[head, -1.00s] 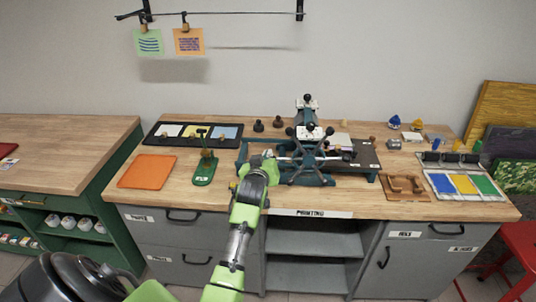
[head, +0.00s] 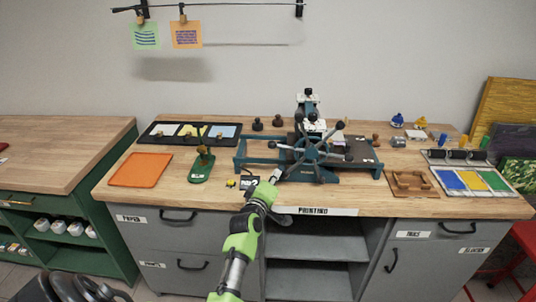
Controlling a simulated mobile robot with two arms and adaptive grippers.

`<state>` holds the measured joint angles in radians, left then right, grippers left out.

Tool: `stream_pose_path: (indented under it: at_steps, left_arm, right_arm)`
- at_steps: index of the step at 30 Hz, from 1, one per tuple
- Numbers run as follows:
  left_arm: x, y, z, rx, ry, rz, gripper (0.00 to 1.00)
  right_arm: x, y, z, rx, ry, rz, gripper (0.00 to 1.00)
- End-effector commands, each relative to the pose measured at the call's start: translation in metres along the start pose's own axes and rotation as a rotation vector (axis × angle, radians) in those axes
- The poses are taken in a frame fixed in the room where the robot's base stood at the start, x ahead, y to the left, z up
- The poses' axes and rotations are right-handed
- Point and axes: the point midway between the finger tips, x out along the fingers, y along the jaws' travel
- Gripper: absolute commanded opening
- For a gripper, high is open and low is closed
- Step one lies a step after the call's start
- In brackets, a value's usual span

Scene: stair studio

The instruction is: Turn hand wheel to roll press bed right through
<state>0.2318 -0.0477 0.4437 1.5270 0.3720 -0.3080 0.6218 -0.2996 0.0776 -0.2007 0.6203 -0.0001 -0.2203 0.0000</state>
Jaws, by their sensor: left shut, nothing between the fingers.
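The press (head: 308,111) stands on the workbench with its teal frame and upright screw column. Its hand wheel (head: 312,153) faces me at the front, with several spokes ending in dark knobs. The dark press bed (head: 362,149) shows to the right of the wheel; its middle is partly hidden by the wheel and the roller frame. My left gripper (head: 276,175) is shut and empty, low at the left side of the wheel near its lower-left spoke. I cannot tell whether it touches the spoke. My right gripper is not in view.
A green-based tool (head: 202,168), an orange mat (head: 141,170) and a black tray (head: 190,144) lie left of the press. A wooden block (head: 411,183) and an ink tray (head: 466,182) are at right.

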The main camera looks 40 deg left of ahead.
Motion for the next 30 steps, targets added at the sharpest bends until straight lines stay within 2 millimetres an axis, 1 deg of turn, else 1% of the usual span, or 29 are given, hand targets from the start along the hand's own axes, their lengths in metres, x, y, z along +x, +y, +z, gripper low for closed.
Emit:
stream_pose_path:
  at_steps: [1,6,12,21,30]
  left_arm:
    - [0.003,-0.010,0.011,-0.045,-0.003,0.012,0.00]
    - [0.008,-0.015,0.029,-0.185,-0.003,0.053,0.00]
    - [0.013,-0.017,0.046,-0.318,-0.003,0.093,0.00]
    - [0.017,-0.014,0.059,-0.432,-0.002,0.127,0.00]
    - [0.018,-0.012,0.062,-0.459,-0.003,0.135,0.00]
  right_arm:
    - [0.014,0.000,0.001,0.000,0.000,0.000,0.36]
    - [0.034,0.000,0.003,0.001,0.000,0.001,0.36]
    - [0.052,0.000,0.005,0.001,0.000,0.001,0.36]
    - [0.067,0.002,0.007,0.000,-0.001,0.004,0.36]
    - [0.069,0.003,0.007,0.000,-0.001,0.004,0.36]
